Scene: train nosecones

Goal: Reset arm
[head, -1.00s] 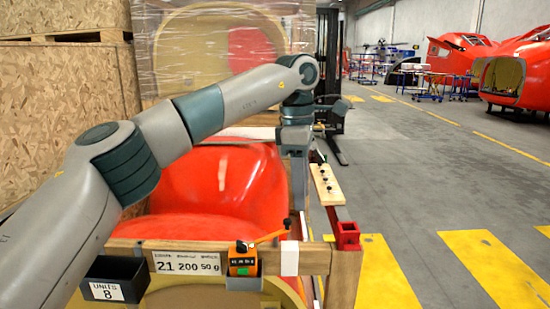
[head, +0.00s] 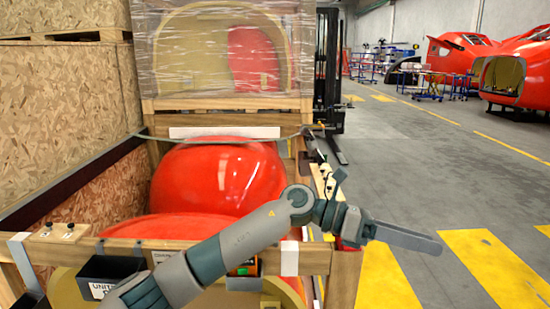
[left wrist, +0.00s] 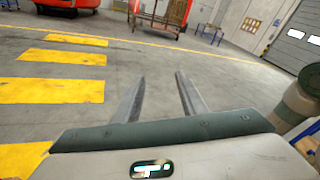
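My left arm reaches in from the bottom of the head view, across the front of the wooden crate. Its gripper (head: 432,243) points right, past the crate's right corner, above the floor. In the left wrist view the two fingers (left wrist: 160,75) stand apart with only floor between them, so the gripper is open and empty. My right gripper is in neither view.
The wooden crate (head: 315,262) holds a large red nosecone (head: 215,180). A black bin (head: 108,268) hangs on its front rail. A wrapped crate (head: 225,100) stands behind. Floor with yellow stripes (head: 490,262) is free on the right.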

